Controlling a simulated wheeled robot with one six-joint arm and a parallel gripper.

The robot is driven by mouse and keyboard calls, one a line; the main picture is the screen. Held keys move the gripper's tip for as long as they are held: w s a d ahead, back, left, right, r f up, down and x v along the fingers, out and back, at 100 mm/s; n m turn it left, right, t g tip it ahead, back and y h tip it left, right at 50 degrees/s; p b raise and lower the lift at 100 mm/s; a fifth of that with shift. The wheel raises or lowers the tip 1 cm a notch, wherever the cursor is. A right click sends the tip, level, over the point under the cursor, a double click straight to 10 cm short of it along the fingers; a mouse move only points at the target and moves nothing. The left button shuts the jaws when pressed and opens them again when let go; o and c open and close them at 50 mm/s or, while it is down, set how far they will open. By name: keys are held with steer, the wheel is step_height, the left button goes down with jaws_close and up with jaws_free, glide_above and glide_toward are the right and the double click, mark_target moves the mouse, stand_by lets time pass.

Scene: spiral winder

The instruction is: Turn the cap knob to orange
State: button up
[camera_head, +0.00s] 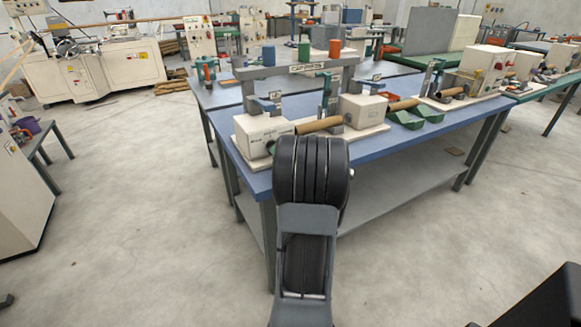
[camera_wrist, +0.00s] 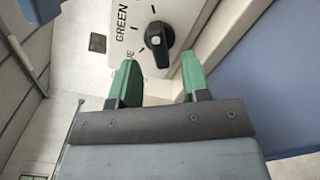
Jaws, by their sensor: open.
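The black cap knob (camera_wrist: 157,42) is on a cream panel (camera_wrist: 185,30) in the wrist view. It has a raised grip with a pale mark, and dark tick marks lie around it. The label GREEN is readable beside it; a second label is partly hidden and ends in "UE". No orange label shows, and I cannot tell for sure which tick the knob points to. My gripper (camera_wrist: 158,77) has green fingers, open, one on each side just short of the knob, with nothing between them. In the head view my dark arm hides the gripper and knob.
In the head view, a blue-topped bench (camera_head: 415,135) carries cream winder boxes (camera_head: 262,134), a brown tube (camera_head: 318,125), a grey frame (camera_head: 265,73) with coloured spools, and green trays (camera_head: 407,119). The concrete floor is open around the bench.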

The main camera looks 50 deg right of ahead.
steer(key=v, duration=1)
steer(key=shift+p, duration=0.3)
